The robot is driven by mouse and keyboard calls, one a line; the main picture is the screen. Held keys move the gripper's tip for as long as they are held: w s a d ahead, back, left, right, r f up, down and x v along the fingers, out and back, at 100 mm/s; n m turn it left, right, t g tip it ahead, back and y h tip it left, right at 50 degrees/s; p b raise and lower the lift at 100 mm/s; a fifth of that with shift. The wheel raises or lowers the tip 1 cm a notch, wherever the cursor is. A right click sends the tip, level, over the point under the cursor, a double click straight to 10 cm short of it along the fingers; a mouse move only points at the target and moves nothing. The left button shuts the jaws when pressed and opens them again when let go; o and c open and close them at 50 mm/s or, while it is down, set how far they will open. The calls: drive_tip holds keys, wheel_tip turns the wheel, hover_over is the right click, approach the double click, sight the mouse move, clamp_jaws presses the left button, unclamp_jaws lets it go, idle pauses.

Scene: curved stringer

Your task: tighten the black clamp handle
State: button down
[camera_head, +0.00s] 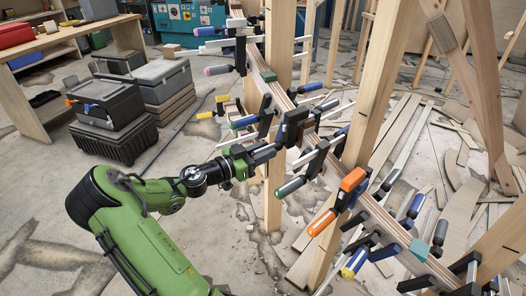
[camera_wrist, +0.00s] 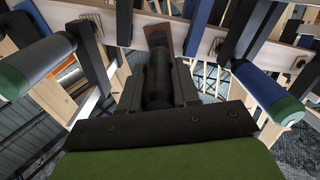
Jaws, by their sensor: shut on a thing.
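The black clamp handle (camera_wrist: 158,82) is a dark cylinder in the middle of the wrist view. It points toward my wrist, and its far end meets a brown block on the clamp. My gripper (camera_wrist: 157,92) is shut on it, with one dark finger on each side. In the head view my gripper (camera_head: 258,157) reaches the curved stringer from the left, below the black clamp (camera_head: 291,129). The handle is small and partly hidden by the fingers there.
An orange clamp (camera_head: 352,183) sits lower on the stringer. Wooden posts (camera_head: 380,80) stand behind. Grey toolboxes (camera_head: 108,115) are at the left.

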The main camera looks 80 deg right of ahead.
idle(0.3)
drive_tip(key=c, duration=0.8)
unclamp_jaws()
drive_tip(key=p+v, duration=0.2)
drive_tip(key=v, duration=1.3)
drive_tip(key=shift+w+a+p, duration=0.25)
drive_tip(key=shift+a+p, duration=0.1)
drive_tip(key=shift+p, duration=0.05)
